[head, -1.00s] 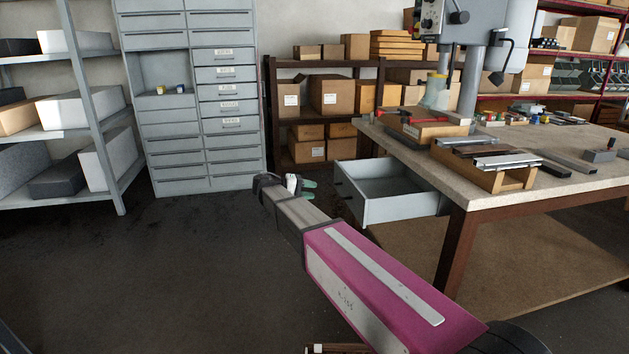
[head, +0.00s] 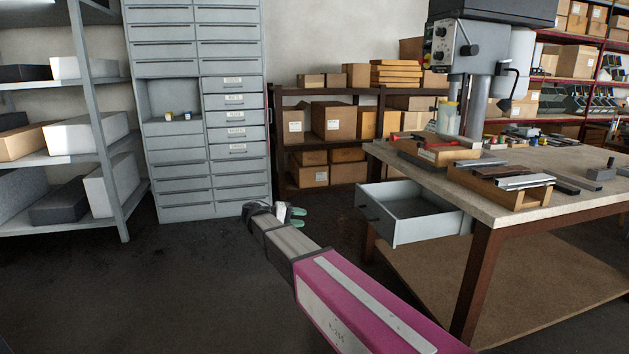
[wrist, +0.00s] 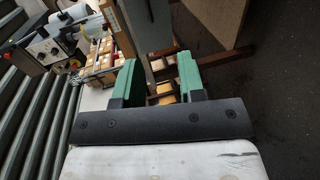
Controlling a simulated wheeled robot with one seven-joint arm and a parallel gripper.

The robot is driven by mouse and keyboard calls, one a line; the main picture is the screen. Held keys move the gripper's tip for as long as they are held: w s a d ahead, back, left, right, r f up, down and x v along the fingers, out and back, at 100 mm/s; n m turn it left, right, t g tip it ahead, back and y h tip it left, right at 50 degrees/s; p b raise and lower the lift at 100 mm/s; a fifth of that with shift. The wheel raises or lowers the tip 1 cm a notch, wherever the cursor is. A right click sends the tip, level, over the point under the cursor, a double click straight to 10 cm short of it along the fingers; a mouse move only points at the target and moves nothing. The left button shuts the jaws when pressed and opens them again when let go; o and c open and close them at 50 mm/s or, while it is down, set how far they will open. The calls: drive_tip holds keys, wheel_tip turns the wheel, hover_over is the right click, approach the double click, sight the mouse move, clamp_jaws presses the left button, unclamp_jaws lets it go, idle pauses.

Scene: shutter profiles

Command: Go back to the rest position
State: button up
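My gripper (head: 296,216) is at the far end of my pink and grey arm, in front of the workbench and left of its open drawer in the head view. The wrist view shows its two green fingers (wrist: 158,75) spread apart. I see nothing held between them. In the head view the fingers are small and partly hidden by the wrist.
A grey drawer (head: 402,229) stands pulled out from the workbench (head: 505,212), right of my gripper. A drawer cabinet (head: 172,209) and a shelf rack (head: 105,130) stand at the left. The dark floor (head: 190,285) left of my arm is clear.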

drive_tip(key=s+d+f+g+y, duration=0.2)
drive_tip(key=s+d+f+y, duration=0.15)
drive_tip(key=d+f, duration=0.55)
drive_tip(key=s+d+f+m+g+y, duration=0.1)
drive_tip(key=s+d+f+y, duration=0.4)
drive_tip(key=s+d, duration=0.3)
drive_tip(key=s+d+f+m+g+y, duration=0.1)
drive_tip(key=s+d+f+m+y, duration=0.1)
drive_tip(key=s+d+f+y, duration=0.4)
drive_tip(key=s+d+f, duration=0.1)
drive_tip(key=s+d, duration=0.1)
drive_tip(key=s, duration=0.3)
drive_tip(key=shift+f, duration=0.4)
drive_tip(key=shift+s+y, duration=0.1)
drive_tip(key=shift+y, duration=0.15)
